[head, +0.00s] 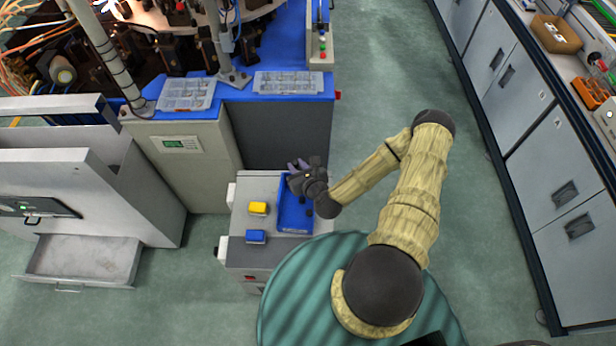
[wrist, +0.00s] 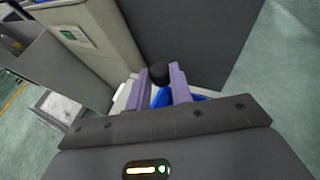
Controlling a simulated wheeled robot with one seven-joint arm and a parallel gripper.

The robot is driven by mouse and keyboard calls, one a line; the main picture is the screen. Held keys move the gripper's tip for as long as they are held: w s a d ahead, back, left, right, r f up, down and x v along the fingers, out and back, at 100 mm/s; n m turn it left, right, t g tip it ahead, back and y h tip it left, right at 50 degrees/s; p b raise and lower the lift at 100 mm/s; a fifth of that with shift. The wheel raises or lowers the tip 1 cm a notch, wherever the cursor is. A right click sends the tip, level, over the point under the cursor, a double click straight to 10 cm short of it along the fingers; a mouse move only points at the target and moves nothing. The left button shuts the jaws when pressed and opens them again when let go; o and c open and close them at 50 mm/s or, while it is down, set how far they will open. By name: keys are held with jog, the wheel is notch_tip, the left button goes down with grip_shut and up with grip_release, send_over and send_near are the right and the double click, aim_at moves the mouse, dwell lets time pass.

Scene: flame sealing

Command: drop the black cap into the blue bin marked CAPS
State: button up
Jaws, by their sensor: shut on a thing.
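My gripper (head: 298,165) has two purple fingers, which also show in the wrist view (wrist: 160,84). They are shut on the black cap (wrist: 159,73), a short dark cylinder held at the fingertips. In the head view the cap cannot be made out clearly. The blue bin (head: 290,223) is a shallow tray on the right part of a small grey cabinet top. My gripper is above its far end, and my wrist hides part of it. A bit of blue shows between and beside the fingers in the wrist view (wrist: 160,97). No CAPS marking is readable.
Behind stands a blue-topped machine bench (head: 232,92) with clear trays. Open floor (head: 375,80) lies to the right, before grey cabinets (head: 550,130).

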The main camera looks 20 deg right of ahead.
jog(key=shift+w+a+r+n+g+y+b, duration=0.15)
jog(key=shift+w+a+r+n+y+b, duration=0.1)
jog(key=shift+w+r+n+y, duration=0.25)
jog(key=shift+w+a+r+n+g+y+b, duration=0.15)
jog(key=shift+w+a+r+n+y, duration=0.1)
jog(key=shift+n+y, duration=0.4)
jog(key=shift+w+a+r+n+g+y+b, duration=0.1)
jog(key=shift+r+n+g+y+b, duration=0.1)
jog(key=shift+n+y, duration=0.2)
jog(key=shift+a+r+n+g+y+b, duration=0.1)
jog(key=shift+n+g+y, duration=0.1)
jog(key=shift+n+y, duration=0.15)
jog(key=s+d+f+n+g+y+b, duration=0.3)
jog(key=d+f+n+g+y, duration=0.1)
jog(key=n+g, duration=0.4)
jog(key=f+n+y, duration=0.1)
jog(key=y, duration=0.1)
jog(key=shift+s+f+y, duration=0.3)
jog(key=shift+s+y, duration=0.1)
jog(key=shift+d, duration=0.1)
notch_tip(320, 180, down, 6)
jog(key=b, duration=0.4)
jog(key=shift+b, duration=0.35)
